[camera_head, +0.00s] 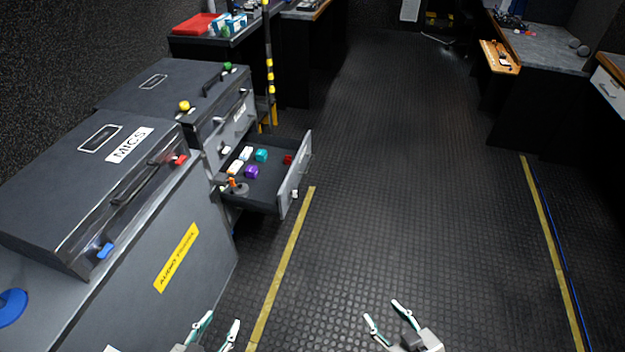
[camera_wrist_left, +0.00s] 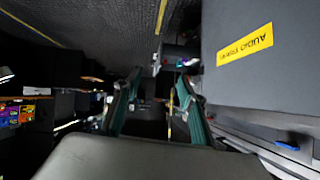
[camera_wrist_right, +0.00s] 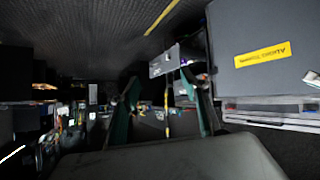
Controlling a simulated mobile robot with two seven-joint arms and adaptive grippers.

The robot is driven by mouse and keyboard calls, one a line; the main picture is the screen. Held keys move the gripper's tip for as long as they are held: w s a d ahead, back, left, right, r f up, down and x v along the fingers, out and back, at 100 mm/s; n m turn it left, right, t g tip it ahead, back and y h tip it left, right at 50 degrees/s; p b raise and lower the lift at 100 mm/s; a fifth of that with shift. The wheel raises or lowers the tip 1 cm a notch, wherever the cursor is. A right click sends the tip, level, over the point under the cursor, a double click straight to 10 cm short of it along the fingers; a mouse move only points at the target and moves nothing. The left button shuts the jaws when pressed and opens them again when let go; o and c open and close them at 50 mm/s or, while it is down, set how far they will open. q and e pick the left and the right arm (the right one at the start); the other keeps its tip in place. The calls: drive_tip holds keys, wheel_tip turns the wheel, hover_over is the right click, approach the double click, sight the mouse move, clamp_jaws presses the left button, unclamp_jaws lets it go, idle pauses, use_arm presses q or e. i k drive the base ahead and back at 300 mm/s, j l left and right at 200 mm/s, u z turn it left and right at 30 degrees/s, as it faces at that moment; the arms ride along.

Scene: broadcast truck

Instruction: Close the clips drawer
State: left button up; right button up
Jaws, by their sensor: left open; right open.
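An open drawer (camera_head: 270,188) sticks out to the right from the dark cabinet on the left in the head view. Its grey front panel (camera_head: 299,178) faces the aisle, and several small coloured items lie inside. I cannot read a label on it. The drawer front also shows in the right wrist view (camera_wrist_right: 165,61). My left gripper (camera_head: 222,321) is open and empty at the bottom of the head view, in front of the drawer. My right gripper (camera_head: 385,309) is open and empty over the floor, to the right. Both are well apart from the drawer.
A grey case labelled MICS (camera_head: 75,190) sits on the cabinet with a yellow label (camera_head: 177,258) at the left. A striped pole (camera_head: 269,75) stands behind the drawer. The floor (camera_head: 420,200) right of the drawer is clear. Desks (camera_head: 545,50) line the right side.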

sight(268, 193)
drive_tip(key=i+l, duration=0.1)
drive_tip(key=i, duration=1.85)
drive_tip(key=l+z, duration=0.05)
